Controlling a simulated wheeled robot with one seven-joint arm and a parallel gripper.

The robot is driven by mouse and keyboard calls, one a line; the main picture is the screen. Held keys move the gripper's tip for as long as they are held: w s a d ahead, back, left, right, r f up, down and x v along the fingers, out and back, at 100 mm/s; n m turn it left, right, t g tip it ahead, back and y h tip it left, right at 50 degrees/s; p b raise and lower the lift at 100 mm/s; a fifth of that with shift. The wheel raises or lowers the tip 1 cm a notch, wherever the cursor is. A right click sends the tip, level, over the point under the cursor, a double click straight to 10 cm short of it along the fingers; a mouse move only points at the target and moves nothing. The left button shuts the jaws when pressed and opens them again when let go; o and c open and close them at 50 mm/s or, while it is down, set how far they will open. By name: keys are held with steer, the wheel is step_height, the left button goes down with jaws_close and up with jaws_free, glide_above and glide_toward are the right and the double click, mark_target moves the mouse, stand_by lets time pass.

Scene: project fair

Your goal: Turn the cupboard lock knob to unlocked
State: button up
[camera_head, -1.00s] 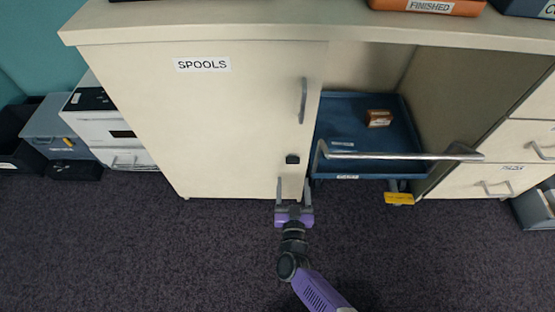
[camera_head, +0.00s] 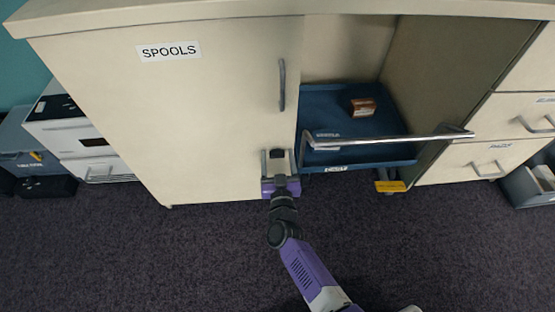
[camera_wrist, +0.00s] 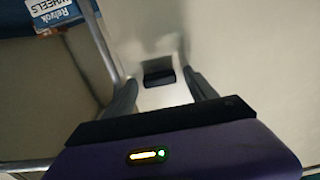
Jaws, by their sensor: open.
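The cupboard (camera_head: 190,110) has a cream door with a "SPOOLS" label and a vertical bar handle (camera_head: 282,85). The small black lock knob (camera_head: 277,154) sits low on the door near its right edge. My gripper (camera_head: 278,162) is open, with one finger on each side of the knob in the head view. In the wrist view the knob (camera_wrist: 158,70) shows just beyond and between the open fingertips. I cannot tell whether the fingers touch it. The knob looks wider than tall.
A blue cart (camera_head: 345,125) with a metal push bar (camera_head: 390,141) stands in the bay right of the door, close to my gripper. It carries a small brown box (camera_head: 362,107). Carpet in front is clear.

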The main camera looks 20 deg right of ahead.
steer(key=c, duration=1.4)
steer(key=shift+r+m, duration=0.1)
steer(key=shift+m, duration=0.2)
steer(key=m+p, duration=0.1)
steer(key=m, duration=0.2)
steer(key=shift+d+m, duration=0.1)
steer(key=shift+m, duration=0.3)
steer(key=m, duration=0.4)
steer(key=shift+s, duration=0.1)
steer(key=shift+f+m+b, duration=0.15)
steer(key=shift+m+b, duration=0.45)
steer(key=shift+m, duration=1.75)
steer(key=shift+f+m+b, duration=0.15)
steer(key=shift+m+b, duration=0.45)
steer(key=shift+m, duration=1.75)
